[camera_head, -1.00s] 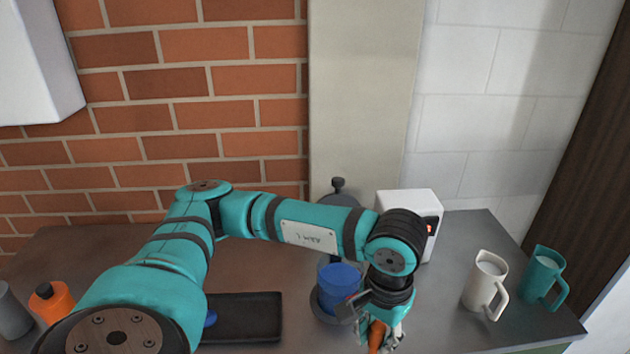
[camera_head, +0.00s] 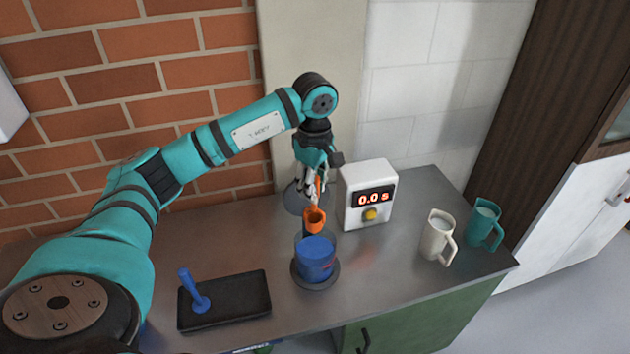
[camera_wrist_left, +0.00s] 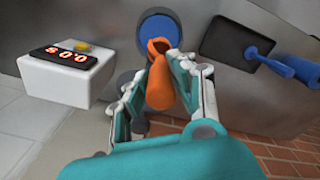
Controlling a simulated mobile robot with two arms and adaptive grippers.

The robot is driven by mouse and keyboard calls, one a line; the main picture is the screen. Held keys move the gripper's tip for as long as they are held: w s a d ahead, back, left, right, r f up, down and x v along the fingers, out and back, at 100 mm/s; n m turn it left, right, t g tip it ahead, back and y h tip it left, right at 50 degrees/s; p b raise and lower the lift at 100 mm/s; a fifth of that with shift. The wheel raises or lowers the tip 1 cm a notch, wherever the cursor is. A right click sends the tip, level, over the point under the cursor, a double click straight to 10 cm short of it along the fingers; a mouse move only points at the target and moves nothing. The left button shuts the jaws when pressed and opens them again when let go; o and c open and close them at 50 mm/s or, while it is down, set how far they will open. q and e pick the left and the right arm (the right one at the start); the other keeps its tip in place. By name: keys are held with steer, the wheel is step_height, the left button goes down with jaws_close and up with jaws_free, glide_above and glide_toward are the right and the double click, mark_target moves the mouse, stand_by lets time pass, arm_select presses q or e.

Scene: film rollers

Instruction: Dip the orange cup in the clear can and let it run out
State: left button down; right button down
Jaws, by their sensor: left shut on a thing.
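My left gripper (camera_head: 313,188) points down and is shut on the handle of the orange cup (camera_head: 315,221). The small cup hangs below the fingers, just above and behind the can in the head view. The can (camera_head: 315,262) looks blue, with a see-through upper part, and stands on a dark round base. In the left wrist view the orange cup (camera_wrist_left: 158,88) lies between the fingers, and the blue of the can (camera_wrist_left: 160,27) shows beyond it. I cannot tell whether the cup holds liquid. My right gripper is not in view.
A white timer box (camera_head: 366,200) reading 0.0 s stands right of the gripper. Cream (camera_head: 437,238) and teal (camera_head: 484,225) mugs stand farther right. A black tray (camera_head: 232,303) with a blue-handled tool (camera_head: 194,292) lies left of the can. Counter between tray and wall is clear.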

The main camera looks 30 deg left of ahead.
mark_target(315, 209)
arm_select(q)
steer(key=shift+d+f, duration=0.1)
steer(key=shift+f, duration=0.45)
steer(key=shift+w+f+b, duration=0.1)
steer(key=shift+f+b, duration=0.2)
steer(key=shift+b, duration=0.05)
steer(key=shift+f+b, duration=0.8)
steer(key=shift+f, duration=0.55)
steer(key=shift+f+b, duration=0.55)
steer(key=shift+f, duration=0.15)
step_height(315, 209, down, 5)
steer(key=b, duration=0.3)
steer(key=shift+r+b, duration=0.15)
steer(key=shift+b, duration=0.25)
steer(key=shift+f+b, duration=1.95)
steer(key=shift+f, duration=0.6)
